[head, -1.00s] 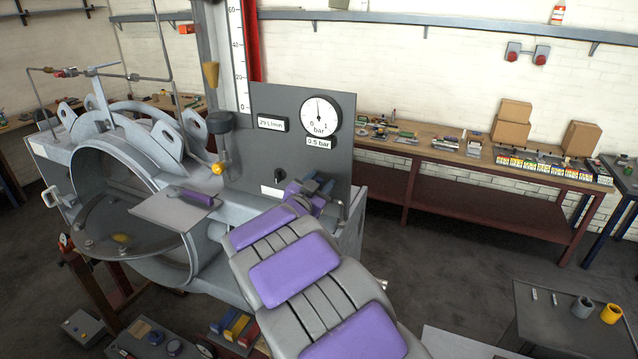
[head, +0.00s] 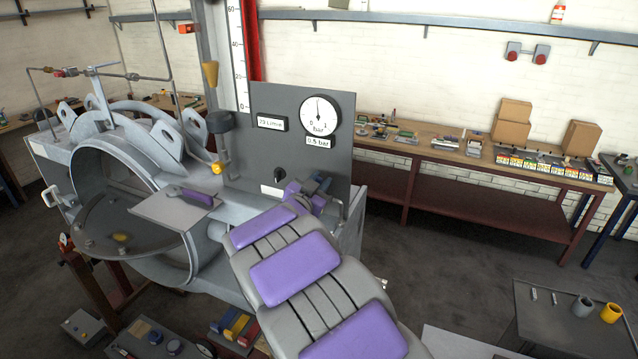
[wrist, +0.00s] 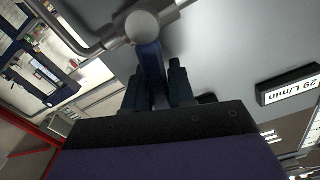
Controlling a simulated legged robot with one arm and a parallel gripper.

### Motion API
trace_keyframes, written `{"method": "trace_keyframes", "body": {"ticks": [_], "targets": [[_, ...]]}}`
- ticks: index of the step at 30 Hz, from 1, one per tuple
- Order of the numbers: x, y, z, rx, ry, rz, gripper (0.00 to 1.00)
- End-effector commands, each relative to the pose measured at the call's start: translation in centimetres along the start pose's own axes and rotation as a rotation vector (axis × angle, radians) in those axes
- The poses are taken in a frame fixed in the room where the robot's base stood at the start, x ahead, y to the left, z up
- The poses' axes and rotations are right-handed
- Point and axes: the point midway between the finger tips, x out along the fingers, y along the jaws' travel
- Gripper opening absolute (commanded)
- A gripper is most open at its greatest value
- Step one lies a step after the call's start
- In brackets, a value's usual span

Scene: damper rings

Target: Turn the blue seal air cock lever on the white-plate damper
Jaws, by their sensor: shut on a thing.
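The blue air cock lever (wrist: 151,62) hangs from a round grey valve body (wrist: 142,25) on a pipe in the wrist view. My gripper (wrist: 154,75) has its two dark fingers on either side of the lever and is shut on it. In the head view my gripper (head: 318,188) is at the lower right of the grey panel (head: 300,160), beside a bent pipe. My purple-padded arm hides part of this spot, and the lever is too small there to tell its angle.
The panel carries a round pressure gauge (head: 319,115), a flow display (head: 271,123) and a dark knob (head: 279,175). A large grey ring housing (head: 115,170) with a flat plate (head: 165,208) stands to the left. A workbench (head: 440,150) runs along the back wall.

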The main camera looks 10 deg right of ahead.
Motion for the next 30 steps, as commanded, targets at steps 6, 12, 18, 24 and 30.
{"method": "trace_keyframes", "body": {"ticks": [6, 12, 18, 24, 30], "targets": [[0.0, 0.3, 0.1, 0.065, 0.002, -0.002, 0.00], [-0.1, 1.1, 0.5, 0.193, 0.001, -0.004, 0.00], [-0.1, 2.2, 0.9, 0.378, 0.000, -0.004, 0.00], [-0.1, 3.4, 1.5, 0.567, 0.001, -0.002, 0.00], [-0.1, 4.2, 2.1, 0.758, 0.000, -0.003, 0.00]]}}
